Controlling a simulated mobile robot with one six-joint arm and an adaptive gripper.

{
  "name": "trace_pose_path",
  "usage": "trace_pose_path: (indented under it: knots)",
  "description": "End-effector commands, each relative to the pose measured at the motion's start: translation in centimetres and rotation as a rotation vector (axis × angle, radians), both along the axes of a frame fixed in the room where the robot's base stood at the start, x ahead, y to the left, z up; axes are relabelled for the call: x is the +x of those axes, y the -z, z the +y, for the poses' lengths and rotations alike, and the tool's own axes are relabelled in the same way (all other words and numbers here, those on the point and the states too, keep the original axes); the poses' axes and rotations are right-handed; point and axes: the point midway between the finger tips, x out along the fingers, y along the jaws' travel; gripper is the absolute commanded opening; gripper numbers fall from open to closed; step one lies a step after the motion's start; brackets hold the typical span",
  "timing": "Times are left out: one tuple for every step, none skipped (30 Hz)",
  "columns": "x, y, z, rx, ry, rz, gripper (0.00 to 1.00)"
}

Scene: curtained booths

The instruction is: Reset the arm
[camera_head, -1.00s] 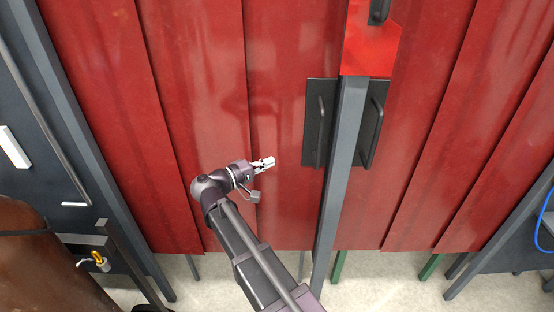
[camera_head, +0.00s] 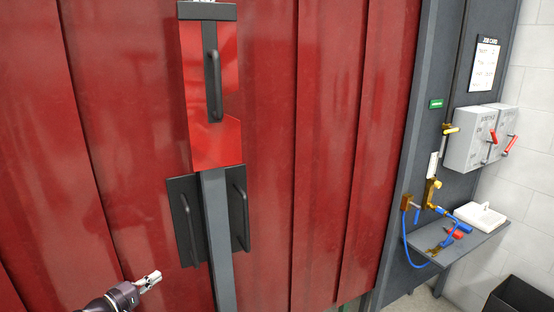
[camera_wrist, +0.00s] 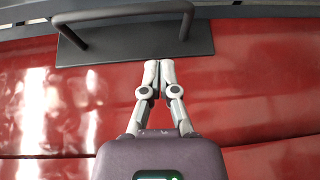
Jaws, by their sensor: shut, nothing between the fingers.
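My gripper (camera_head: 148,281) shows at the lower left of the head view, in front of the red curtain (camera_head: 110,150). In the wrist view my gripper (camera_wrist: 158,66) has its two pale fingers together, with nothing between them. A dark plate with a bar handle (camera_head: 187,222) is on the curtain to the right of and above my gripper. The wrist view shows a dark plate and handle (camera_wrist: 125,22) just beyond the fingertips; I cannot tell whether they touch. Most of my arm is outside the head view.
A grey post (camera_head: 215,240) runs between two handles, with a red panel (camera_head: 212,100) above it. At the right stand a grey shelf (camera_head: 470,250) with a blue hose and torch, grey switch boxes (camera_head: 470,138) with red levers, and a dark bin (camera_head: 518,300).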

Motion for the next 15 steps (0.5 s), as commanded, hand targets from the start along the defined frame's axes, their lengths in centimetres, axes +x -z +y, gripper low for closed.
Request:
trace_pose_path:
  knots:
    - [0.7,0.4,-1.4,0.011,0.020,0.020,0.00]
    - [1.2,0.7,-2.2,0.019,0.032,0.034,0.00]
    - [1.8,1.2,-3.3,0.032,0.048,0.054,0.00]
    - [2.2,1.5,-4.2,0.041,0.061,0.069,0.00]
    - [2.7,1.9,-5.2,0.052,0.076,0.086,0.00]
    - [3.2,2.4,-6.4,0.069,0.096,0.109,0.00]
    - [3.7,2.8,-7.4,0.080,0.110,0.127,0.00]
    - [4.1,3.1,-8.4,0.093,0.125,0.143,0.00]
    - [4.6,3.7,-9.7,0.110,0.145,0.167,0.00]
    - [5.0,4.1,-10.7,0.124,0.160,0.185,0.00]
    - [5.3,4.4,-11.6,0.138,0.175,0.201,0.00]
    - [5.7,4.9,-12.9,0.156,0.194,0.223,0.00]
    - [6.0,5.3,-13.9,0.170,0.209,0.240,0.00]
    - [6.2,5.7,-14.8,0.185,0.223,0.257,0.00]
    - [6.5,6.2,-16.0,0.205,0.243,0.277,0.00]
